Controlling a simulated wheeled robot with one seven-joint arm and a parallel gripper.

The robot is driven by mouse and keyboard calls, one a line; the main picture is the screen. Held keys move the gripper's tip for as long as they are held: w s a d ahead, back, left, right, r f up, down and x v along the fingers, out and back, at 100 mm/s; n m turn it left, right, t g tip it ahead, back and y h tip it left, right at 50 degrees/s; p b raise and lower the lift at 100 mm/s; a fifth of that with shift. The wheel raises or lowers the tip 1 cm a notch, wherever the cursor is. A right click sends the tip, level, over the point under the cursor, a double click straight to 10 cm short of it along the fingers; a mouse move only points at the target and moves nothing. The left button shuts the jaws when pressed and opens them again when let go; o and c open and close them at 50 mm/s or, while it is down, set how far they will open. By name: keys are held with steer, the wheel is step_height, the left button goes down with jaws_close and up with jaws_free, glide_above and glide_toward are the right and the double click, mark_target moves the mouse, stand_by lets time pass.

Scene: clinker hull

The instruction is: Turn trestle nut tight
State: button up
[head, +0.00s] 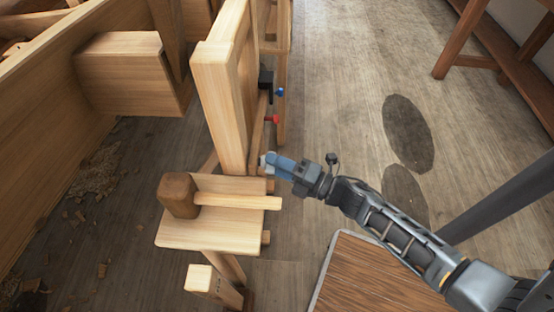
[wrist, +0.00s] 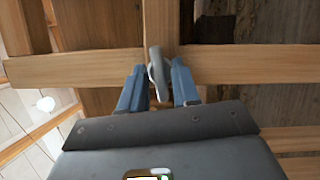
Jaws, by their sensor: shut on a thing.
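The trestle nut is a grey metal piece on a wooden beam of the trestle (wrist: 90,68). In the wrist view the nut (wrist: 158,62) stands out from where an upright and a cross rail meet. In the head view only a small grey bit of it may show at the tip of my gripper (head: 272,163). My gripper has blue fingers, which also show in the wrist view (wrist: 160,82), one on each side of the nut. They are shut on it. The fingers hide part of the nut's sides, and its thread cannot be seen.
A wooden mallet (head: 180,195) lies on a small wooden stand (head: 210,235) left of my gripper. A red knob (head: 272,119) and a blue knob (head: 279,92) sit farther back. The plank hull (head: 40,110) is at left.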

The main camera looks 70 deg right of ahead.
steer(key=m+p, duration=0.1)
steer(key=p, duration=0.1)
steer(key=m+g+p, duration=0.1)
steer(key=m+p, duration=0.1)
steer(key=p, duration=0.1)
steer(key=shift+r+m+g, duration=0.3)
steer(key=shift+r, duration=0.1)
steer(key=m+g+p, duration=0.1)
steer(key=m+p, duration=0.1)
steer(key=p, duration=0.1)
steer(key=shift+f+m+y+p, duration=0.15)
steer(key=shift+m+y+p, duration=0.15)
steer(key=shift+m+p, duration=0.1)
jaws_close()
steer(key=shift+f, duration=0.1)
steer(key=o, duration=0.7)
jaws_free()
steer(key=s+r, duration=0.1)
steer(key=s, duration=0.6)
steer(key=shift+s+r, duration=0.3)
